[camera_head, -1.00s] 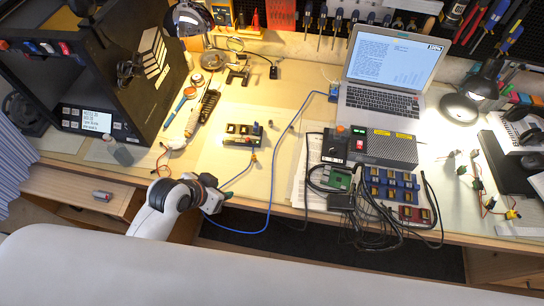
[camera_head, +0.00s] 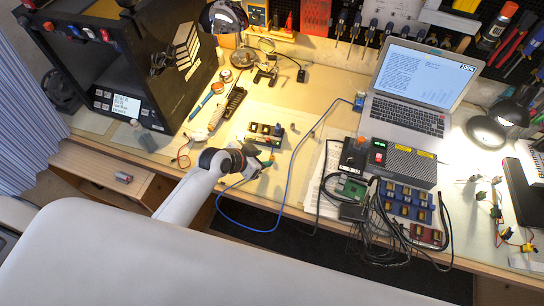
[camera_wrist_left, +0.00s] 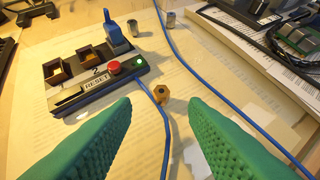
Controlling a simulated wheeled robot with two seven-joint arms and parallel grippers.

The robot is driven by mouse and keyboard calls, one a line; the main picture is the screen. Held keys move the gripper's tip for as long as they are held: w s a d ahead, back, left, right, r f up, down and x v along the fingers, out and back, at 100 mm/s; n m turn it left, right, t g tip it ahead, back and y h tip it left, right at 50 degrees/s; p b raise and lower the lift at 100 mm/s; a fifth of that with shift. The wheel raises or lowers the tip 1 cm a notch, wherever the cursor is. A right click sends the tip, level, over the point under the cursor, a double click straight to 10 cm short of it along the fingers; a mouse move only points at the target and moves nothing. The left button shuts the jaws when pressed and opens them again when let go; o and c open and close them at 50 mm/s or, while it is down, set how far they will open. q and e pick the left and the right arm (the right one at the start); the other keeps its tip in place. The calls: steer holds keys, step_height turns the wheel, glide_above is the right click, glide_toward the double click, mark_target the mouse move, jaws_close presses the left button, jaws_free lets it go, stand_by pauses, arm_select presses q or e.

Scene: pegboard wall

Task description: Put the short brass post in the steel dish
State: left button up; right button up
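The short brass post (camera_wrist_left: 161,92) stands on the paper in the left wrist view, beside a blue cable and just beyond my fingertips. My left gripper (camera_wrist_left: 161,125) is open, its two green fingers spread wide with nothing between them. In the head view my left gripper (camera_head: 263,165) is low over the bench, near the front edge of the small black board, and hides the post's surroundings. A round, shiny dish-like thing (camera_head: 243,60) lies under the lamp at the back; I cannot tell for certain that it is the steel dish. My right gripper is not in view.
The black board (camera_wrist_left: 95,75) with a red button and a blue plug lies just beyond the post. Small steel cylinders (camera_wrist_left: 133,27) stand behind it. The blue cable (camera_head: 288,170) runs across the bench. A laptop (camera_head: 410,110) and a control box (camera_head: 400,160) stand to the right.

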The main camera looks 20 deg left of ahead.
mark_target(271, 157)
arm_select(q)
steer(key=x, duration=0.4)
steer(key=shift+w+d, duration=0.1)
steer(key=shift+d, duration=0.05)
steer(key=shift+r, duration=0.1)
steer(key=shift+c, duration=0.2)
jaws_close()
